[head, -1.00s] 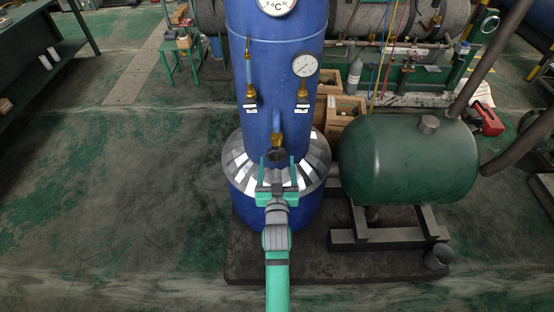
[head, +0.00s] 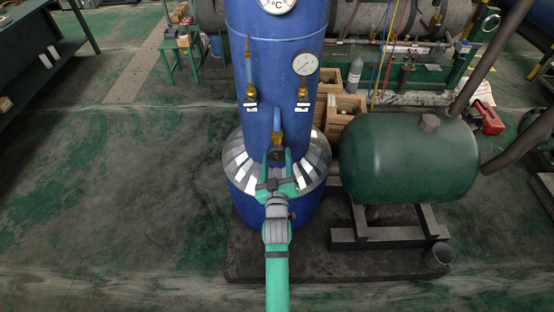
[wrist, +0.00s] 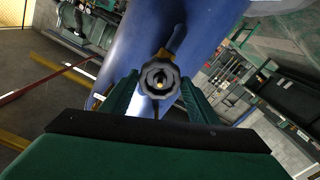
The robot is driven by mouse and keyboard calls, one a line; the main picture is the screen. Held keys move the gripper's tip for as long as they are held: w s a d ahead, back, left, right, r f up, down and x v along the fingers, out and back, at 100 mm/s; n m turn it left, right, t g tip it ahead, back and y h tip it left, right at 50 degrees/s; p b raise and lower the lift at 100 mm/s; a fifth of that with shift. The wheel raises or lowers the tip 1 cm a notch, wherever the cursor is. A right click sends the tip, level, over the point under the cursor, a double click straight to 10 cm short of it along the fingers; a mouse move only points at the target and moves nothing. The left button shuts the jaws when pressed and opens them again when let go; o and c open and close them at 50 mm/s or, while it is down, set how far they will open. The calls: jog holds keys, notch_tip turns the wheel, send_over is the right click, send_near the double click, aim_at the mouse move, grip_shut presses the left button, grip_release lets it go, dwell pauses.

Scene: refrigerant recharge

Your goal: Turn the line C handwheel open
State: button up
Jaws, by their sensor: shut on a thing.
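The dark scalloped handwheel (head: 276,154) sits on a brass valve low on the front of the blue tank (head: 277,75). In the wrist view my gripper (wrist: 160,90) shows a finger to the left and right of the wheel. Most of the valve body is hidden behind the wheel. I cannot read a line label at this valve.
Two more brass valves, left (head: 251,91) and right (head: 302,89), with white tags stand above. A pressure gauge (head: 305,64) sits over the right one. A green tank (head: 410,158) on a stand is close on the right. Open floor (head: 120,200) lies to the left.

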jog(key=shift+d, duration=0.15)
jog(key=n, duration=0.4)
jog(key=shift+s+f, duration=0.1)
jog(key=shift+n, duration=0.4)
jog(key=n, duration=0.2)
jog(key=shift+n, duration=1.3)
jog(key=n, duration=0.4)
jog(key=shift+n, duration=0.4)
